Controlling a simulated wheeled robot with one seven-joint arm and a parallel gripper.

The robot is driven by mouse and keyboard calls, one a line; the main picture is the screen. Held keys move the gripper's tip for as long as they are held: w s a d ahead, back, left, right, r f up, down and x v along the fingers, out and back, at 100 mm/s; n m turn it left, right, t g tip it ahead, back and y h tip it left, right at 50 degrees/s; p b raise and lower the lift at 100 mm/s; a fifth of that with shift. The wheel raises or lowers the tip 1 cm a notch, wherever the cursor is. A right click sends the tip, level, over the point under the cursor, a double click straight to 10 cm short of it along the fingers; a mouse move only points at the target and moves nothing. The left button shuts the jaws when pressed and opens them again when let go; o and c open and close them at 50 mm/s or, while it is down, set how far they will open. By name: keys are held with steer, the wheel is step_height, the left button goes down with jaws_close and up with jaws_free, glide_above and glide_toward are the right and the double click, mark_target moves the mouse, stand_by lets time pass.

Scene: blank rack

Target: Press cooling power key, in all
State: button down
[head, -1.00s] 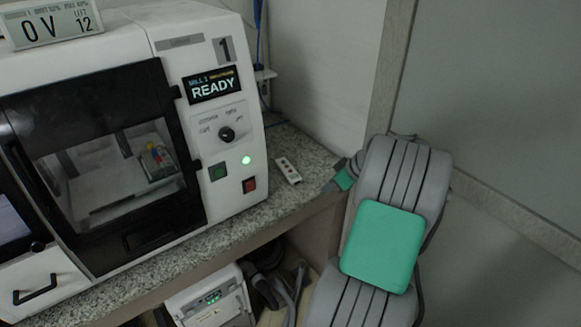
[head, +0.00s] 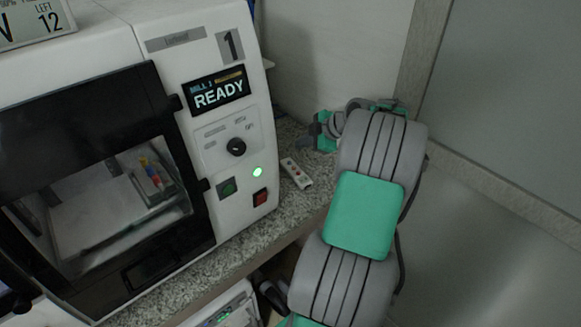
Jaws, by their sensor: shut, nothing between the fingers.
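A white mill (head: 185,55) marked 1 stands on the speckled counter, its display (head: 216,91) reading READY. Its front has a dark knob (head: 236,148), a lit green lamp (head: 257,172), a green button (head: 227,188) and a red switch (head: 260,197). A small white remote (head: 297,173) with several buttons lies on the counter to its right. Below the counter, a white unit (head: 230,308) with small green lights is cut off by the frame. I cannot read which key is the cooling power key. My gripper (head: 306,143) is shut and empty, beyond the remote, partly hidden by my arm.
The speckled counter (head: 305,210) ends in a front edge close to my arm. A wall stands behind, with a grey panel (head: 500,90) at the right. A display sign (head: 35,22) sits on top of the mill.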

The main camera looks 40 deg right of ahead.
steer(key=shift+s, duration=0.15)
steer(key=b, duration=0.4)
glide_above(298, 173)
steer(key=s, duration=0.1)
steer(key=f, duration=0.8)
steer(key=shift+d, duration=0.25)
steer(key=shift+f+b, duration=0.4)
steer(key=shift+f, duration=0.05)
stand_by(0.8)
steer(key=shift+f+b, duration=0.35)
steer(key=shift+b, duration=0.25)
steer(key=shift+f+b, duration=0.35)
steer(key=shift+b, duration=0.1)
stand_by(0.3)
stand_by(0.3)
steer(key=shift+r, duration=0.75)
